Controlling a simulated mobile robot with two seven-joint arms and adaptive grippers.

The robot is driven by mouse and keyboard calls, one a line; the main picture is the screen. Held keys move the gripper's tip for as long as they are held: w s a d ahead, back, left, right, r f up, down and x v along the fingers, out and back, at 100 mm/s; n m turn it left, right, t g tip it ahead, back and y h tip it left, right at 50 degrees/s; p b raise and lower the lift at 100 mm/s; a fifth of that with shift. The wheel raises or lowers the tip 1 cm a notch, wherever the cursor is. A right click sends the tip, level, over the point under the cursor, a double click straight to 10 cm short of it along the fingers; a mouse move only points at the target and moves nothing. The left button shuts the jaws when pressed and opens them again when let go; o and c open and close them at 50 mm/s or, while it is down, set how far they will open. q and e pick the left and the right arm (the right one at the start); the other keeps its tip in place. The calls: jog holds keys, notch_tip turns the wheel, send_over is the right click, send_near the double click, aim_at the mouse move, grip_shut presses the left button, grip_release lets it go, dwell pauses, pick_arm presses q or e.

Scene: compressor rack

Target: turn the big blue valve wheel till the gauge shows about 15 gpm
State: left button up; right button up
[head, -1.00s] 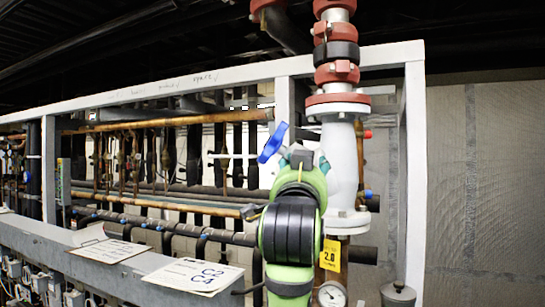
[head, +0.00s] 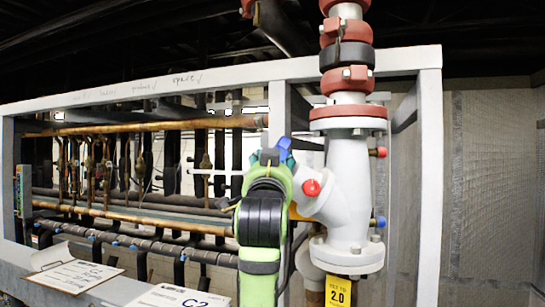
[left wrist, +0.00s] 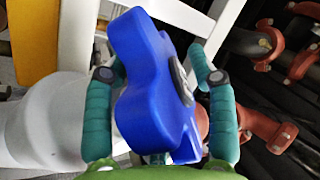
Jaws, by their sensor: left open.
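The blue valve wheel (left wrist: 150,85) fills the middle of the left wrist view. My left gripper (left wrist: 158,72) is open, with one teal finger on each side of the wheel; I cannot tell whether they touch it. In the head view only a small part of the blue wheel (head: 285,146) shows, beside my left gripper (head: 272,158), whose green and black wrist hides the rest. The wheel is at the white valve body (head: 347,195). The gauge is in neither view now. My right gripper is not in view.
A white frame (head: 430,180) surrounds the piping. Red couplings (head: 347,80) are above the valve, and a yellow 2.0 tag (head: 339,291) hangs below it. Copper pipes (head: 150,125) run behind on the left. Label sheets (head: 75,279) lie on the front ledge.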

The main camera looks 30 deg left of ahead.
pick_arm(q)
jog(key=shift+s+d+r, duration=0.1)
jog(key=shift+d+r, duration=0.05)
jog(key=shift+d, duration=0.2)
jog(key=shift+c, duration=0.4)
grip_shut()
jog(key=shift+r+n+g+y+p, duration=0.25)
jog(key=shift+n+g+y+p, duration=0.3)
jog(key=shift+g+p, duration=0.65)
jog(key=g, duration=0.1)
jog(key=n+g+p, duration=0.1)
jog(key=shift+f+g, duration=0.2)
jog(key=shift+g, duration=0.1)
jog(key=shift+f+n+g, duration=0.15)
jog(key=shift+n+g, duration=0.5)
jog(key=shift+g, duration=0.35)
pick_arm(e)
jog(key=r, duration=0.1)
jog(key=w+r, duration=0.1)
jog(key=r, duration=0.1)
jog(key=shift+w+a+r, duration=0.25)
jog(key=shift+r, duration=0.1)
pick_arm(q)
jog(key=shift+f, duration=0.15)
